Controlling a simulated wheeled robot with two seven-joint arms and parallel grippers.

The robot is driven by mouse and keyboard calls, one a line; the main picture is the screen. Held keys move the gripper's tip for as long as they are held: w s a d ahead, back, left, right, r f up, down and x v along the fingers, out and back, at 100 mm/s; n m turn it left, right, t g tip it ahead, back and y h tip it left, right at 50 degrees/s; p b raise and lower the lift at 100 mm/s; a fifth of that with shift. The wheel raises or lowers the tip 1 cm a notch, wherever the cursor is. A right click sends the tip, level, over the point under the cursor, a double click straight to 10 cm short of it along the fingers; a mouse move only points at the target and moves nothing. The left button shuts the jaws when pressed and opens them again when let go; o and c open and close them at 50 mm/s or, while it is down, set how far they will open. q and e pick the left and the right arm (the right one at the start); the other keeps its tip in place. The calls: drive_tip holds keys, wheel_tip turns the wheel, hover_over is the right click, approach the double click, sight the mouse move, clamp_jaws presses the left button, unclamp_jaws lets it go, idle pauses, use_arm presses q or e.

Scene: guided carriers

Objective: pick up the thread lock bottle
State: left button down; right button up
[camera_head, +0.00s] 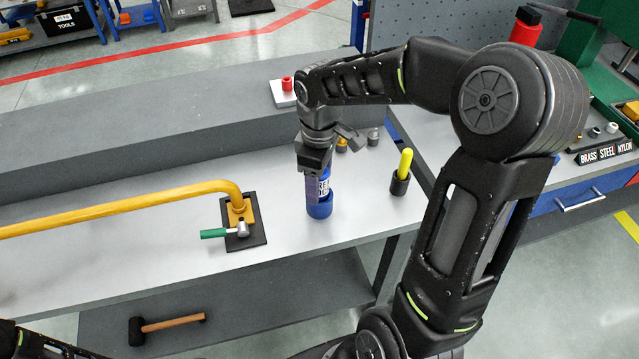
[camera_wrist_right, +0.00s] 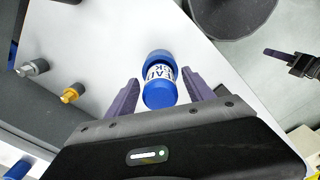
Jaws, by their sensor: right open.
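The thread lock bottle (camera_head: 324,186) has a white label with dark lettering and stands upright on the light worktop, with a wider blue part (camera_head: 320,209) at its foot. In the right wrist view the bottle (camera_wrist_right: 159,73) shows a blue end nearest me, then the label, then more blue. My right gripper (camera_head: 317,180) is open, pointing down over the bottle. In the wrist view its purple fingers (camera_wrist_right: 162,92) stand on either side of it, with gaps visible. The fingers hide part of the bottle in the head view. My left gripper (camera_wrist_right: 290,58) shows small at the wrist view's right edge.
A black cup with a yellow item (camera_head: 403,168) stands right of the bottle. Small fittings (camera_head: 373,137) stand behind. A mallet (camera_head: 165,325) lies on the lower shelf.

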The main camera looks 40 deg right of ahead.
drive_tip(key=shift+c, duration=0.3)
clamp_jaws()
idle(0.3)
